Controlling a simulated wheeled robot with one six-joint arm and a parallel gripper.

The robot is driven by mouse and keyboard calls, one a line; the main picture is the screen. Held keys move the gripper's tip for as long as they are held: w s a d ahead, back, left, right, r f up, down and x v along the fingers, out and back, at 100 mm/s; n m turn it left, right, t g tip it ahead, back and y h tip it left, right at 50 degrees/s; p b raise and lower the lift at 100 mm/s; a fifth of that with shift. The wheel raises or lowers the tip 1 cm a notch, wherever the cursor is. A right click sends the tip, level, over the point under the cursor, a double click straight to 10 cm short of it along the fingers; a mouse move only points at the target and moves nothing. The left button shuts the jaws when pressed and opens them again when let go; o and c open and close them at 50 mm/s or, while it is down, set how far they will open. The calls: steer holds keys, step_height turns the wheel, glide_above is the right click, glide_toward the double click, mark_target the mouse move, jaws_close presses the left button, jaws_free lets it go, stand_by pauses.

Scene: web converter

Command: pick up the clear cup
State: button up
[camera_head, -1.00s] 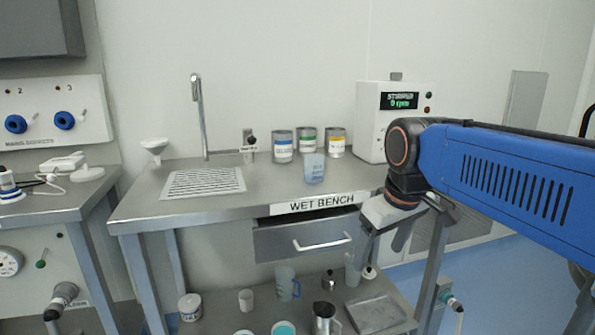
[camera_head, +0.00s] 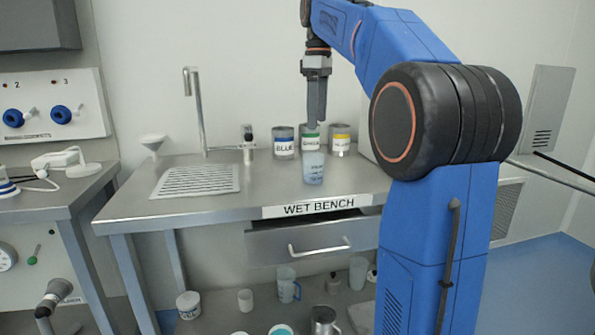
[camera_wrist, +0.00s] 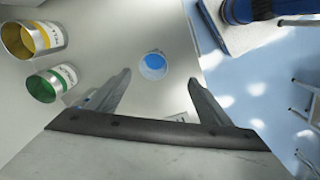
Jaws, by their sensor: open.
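The clear cup (camera_head: 313,170) stands upright on the steel wet bench (camera_head: 250,204), near its front edge. It looks bluish and translucent with faint markings. In the wrist view a round cup with a blue inside (camera_wrist: 153,66), seen from above, appears to be this cup. My gripper (camera_head: 316,122) points down above the cup and is apart from it. In the wrist view its two fingers (camera_wrist: 160,77) are spread wide with nothing between them at the tips, and the cup shows just beyond them.
Behind the cup stand a blue-labelled can (camera_head: 284,143), a green-labelled can (camera_head: 309,143) and a yellow-labelled can (camera_head: 341,140). A tap (camera_head: 196,110) and a drain grid (camera_head: 197,182) are on the left. Jugs and tubs are on the lower shelf. The bench between grid and cup is clear.

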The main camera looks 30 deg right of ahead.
mark_target(313, 169)
steer(key=shift+n, duration=0.3)
steer(key=f, duration=0.5)
steer(key=w+f, duration=0.1)
steer(key=f, duration=0.5)
steer(key=w+f, duration=0.1)
steer(key=f, duration=0.4)
steer(key=shift+d+f, duration=0.1)
steer(key=shift+f, duration=0.2)
steer(key=c, duration=1.1)
